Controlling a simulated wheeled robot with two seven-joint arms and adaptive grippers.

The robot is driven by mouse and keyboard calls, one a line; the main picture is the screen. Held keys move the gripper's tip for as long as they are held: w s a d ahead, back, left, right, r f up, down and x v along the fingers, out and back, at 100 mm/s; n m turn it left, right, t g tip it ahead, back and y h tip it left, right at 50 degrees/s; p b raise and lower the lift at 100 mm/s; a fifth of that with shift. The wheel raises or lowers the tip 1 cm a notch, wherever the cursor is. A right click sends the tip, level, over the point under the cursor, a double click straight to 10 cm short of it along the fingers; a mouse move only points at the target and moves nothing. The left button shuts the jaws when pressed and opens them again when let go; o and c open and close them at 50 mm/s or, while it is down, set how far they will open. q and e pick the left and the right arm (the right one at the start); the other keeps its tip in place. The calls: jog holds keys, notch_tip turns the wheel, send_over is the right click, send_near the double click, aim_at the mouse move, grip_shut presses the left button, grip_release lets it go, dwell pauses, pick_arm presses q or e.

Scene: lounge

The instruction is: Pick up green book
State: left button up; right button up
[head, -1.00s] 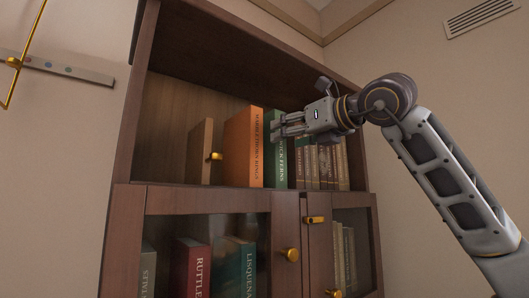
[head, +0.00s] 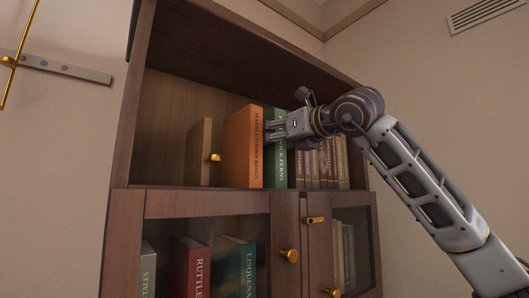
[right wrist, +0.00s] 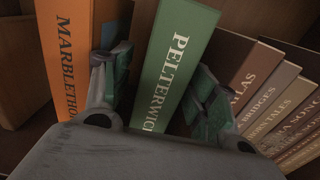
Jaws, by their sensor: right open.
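The green book (head: 276,168) stands upright on the open upper shelf, with an orange book (head: 243,148) on its left and several brown books (head: 322,165) on its right. In the right wrist view the green book (right wrist: 178,62) shows its spine between my two fingers. My right gripper (head: 273,131) is open at the front of the green book; the wrist view also shows the gripper (right wrist: 160,85), one finger on each side of the spine. I cannot tell whether the fingers touch it. My left gripper is not in view.
The wooden bookcase (head: 124,150) has a plain brown block-like object (head: 200,150) with a gold knob left of the orange book. Glass-fronted doors with gold knobs (head: 290,255) close the lower part, with more books behind them.

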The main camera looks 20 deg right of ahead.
jog(key=p+x, duration=0.1)
jog(key=x, duration=0.4)
jog(key=shift+c, duration=0.4)
jog(key=shift+s, duration=0.1)
grip_shut()
jog(key=shift+r, duration=0.2)
dwell(0.3)
